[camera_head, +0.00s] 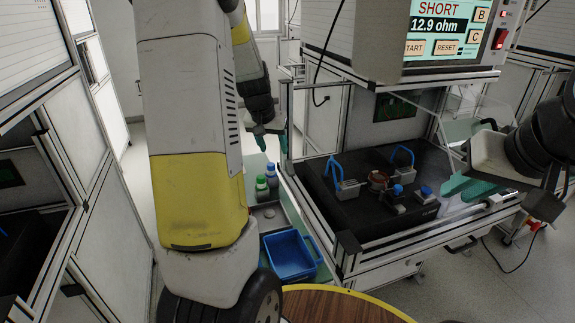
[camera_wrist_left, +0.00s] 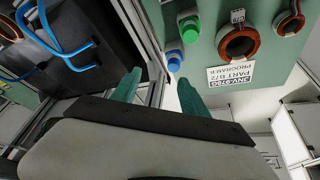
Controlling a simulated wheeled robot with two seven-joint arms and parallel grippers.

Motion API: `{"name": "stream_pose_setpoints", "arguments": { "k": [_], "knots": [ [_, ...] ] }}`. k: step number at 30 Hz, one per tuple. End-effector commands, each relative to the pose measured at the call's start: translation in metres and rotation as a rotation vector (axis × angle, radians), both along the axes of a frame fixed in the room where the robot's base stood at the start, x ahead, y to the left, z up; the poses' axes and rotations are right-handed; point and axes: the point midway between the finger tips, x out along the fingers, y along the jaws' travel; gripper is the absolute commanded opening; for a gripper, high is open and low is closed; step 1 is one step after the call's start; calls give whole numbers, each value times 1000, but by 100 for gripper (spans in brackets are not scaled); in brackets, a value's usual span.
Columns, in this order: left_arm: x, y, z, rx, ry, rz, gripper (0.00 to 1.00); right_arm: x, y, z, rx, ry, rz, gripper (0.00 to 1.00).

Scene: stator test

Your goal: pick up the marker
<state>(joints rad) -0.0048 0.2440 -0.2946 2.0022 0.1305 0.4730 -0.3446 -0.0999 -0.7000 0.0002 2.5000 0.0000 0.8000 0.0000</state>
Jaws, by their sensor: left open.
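No marker can be made out with certainty in either view. My left gripper (camera_head: 269,140) hangs in the aisle left of the test bench, open with nothing seen between its teal fingers; they also show in the left wrist view (camera_wrist_left: 159,84). A green-capped bottle (camera_head: 262,188) and a blue-capped bottle (camera_head: 271,172) stand on a side shelf below it. In the wrist view the green cap (camera_wrist_left: 191,28) and the blue cap (camera_wrist_left: 174,63) appear beyond the fingertips. My right gripper (camera_head: 468,187) is at the bench's right side; its finger gap is unclear.
Copper-wound stator rings (camera_wrist_left: 239,43) and a printed label (camera_wrist_left: 231,75) lie on the green shelf surface. A blue bin (camera_head: 288,256) sits at the front. The bench carries a black test fixture (camera_head: 345,211) with blue handles. A tester (camera_head: 440,38) reads SHORT, 12.9 ohm.

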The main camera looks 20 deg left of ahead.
Motion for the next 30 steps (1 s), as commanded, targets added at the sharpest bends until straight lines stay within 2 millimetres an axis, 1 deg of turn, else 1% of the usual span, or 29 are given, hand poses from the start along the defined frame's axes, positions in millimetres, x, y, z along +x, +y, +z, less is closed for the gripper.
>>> {"name": "stream_pose_setpoints", "arguments": {
  "k": [1, 3, 8, 16, 21, 24, 27, 30],
  "knots": [
    [7, 8, -12, 14, 11, 4, 52, 0, 0, 0, 0, 0, 0, 22],
    [14, 16, -24, 29, 18, 8, 52, 0, 0, 0, 0, 0, 0, 22],
    [22, 26, -39, 46, 25, 10, 52, 0, 0, 0, 0, 0, 0, 22],
    [32, 27, -67, 47, 26, 10, 52, 0, 0, 0, 0, 0, 0, 22],
    [39, 25, -93, 46, 27, 10, 52, 0, 0, 0, 0, 0, 0, 22],
    [44, 26, -103, 48, 26, 9, 52, 0, 0, 0, 0, 0, 0, 22],
    [47, 26, -108, 47, 25, 10, 52, 0, 0, 0, 0, 0, 0, 22],
    [47, 26, -108, 46, 24, 10, 52, 0, 0, 0, 0, 0, 0, 22]
  ]
}}
